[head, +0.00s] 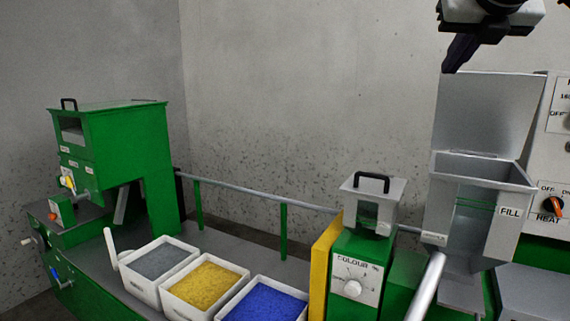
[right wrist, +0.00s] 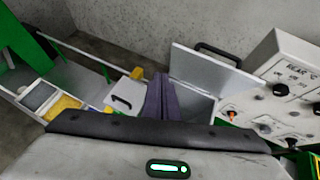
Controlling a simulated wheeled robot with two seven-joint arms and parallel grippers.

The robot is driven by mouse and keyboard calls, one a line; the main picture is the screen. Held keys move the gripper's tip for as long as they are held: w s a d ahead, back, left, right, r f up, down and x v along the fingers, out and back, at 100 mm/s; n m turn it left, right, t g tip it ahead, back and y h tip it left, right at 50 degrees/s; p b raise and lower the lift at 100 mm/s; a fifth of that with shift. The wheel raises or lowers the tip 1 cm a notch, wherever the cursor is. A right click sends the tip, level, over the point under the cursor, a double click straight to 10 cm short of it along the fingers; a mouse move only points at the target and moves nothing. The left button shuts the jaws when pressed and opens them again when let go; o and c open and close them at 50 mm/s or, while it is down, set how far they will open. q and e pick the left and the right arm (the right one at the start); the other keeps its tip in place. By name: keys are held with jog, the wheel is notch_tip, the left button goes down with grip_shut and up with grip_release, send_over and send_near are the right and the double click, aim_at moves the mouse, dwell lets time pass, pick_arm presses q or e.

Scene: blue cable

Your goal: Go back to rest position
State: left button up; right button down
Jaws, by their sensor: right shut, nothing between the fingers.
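My right gripper (head: 455,58) hangs at the upper right of the head view, in front of the wall and above the raised lid (head: 485,110) of the FILL hopper. Its dark fingers are closed together with nothing between them. In the right wrist view the shut fingers (right wrist: 165,98) point toward the hopper area, and the lid (right wrist: 204,72) stands open beside them. The hopper (head: 482,170) is open at the top; its inside is mostly hidden. My left gripper is not in view.
Bins of grey (head: 158,262), yellow (head: 204,284) and blue granules (head: 265,301) stand on the bench. A green machine (head: 125,145) is at left. The COLOUR unit (head: 355,280) has a lidded grey box (head: 373,205). A control panel (head: 552,190) borders the hopper.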

jog(key=w+a+f+n+g+y, duration=0.2)
jog(key=a+f+n+g+y, duration=0.5)
jog(key=a+f, duration=1.45)
jog(key=s+a+f+m+y, duration=0.3)
jog(key=s+a+f+y, duration=0.2)
jog(key=a+y, duration=0.15)
jog(key=s+a+f+m+y, duration=0.35)
jog(key=a+f+y, duration=0.25)
jog(key=a, duration=0.2)
jog(key=s+d+f+m+t+h, duration=0.45)
jog(key=d+f+m+t, duration=0.2)
jog(key=f+m, duration=0.55)
jog(key=s+d+f+m+t+h, duration=0.3)
jog(key=d+f+m+t+h, duration=0.3)
jog(key=f+m, duration=0.65)
jog(key=s+d+f+m+g+h, duration=0.2)
jog(key=s+d+f+m+g, duration=0.2)
jog(key=s+f, duration=0.5)
jog(key=s+d+f+m+g+h, duration=0.2)
jog(key=s+d+f+m+g, duration=0.1)
jog(key=s+f, duration=0.7)
jog(key=s+d+g, duration=0.1)
jog(key=s+d, duration=0.1)
jog(key=s, duration=0.1)
jog(key=shift+s+d+f+m+h, duration=0.15)
jog(key=shift+f+m+h, duration=0.15)
jog(key=shift+m, duration=0.1)
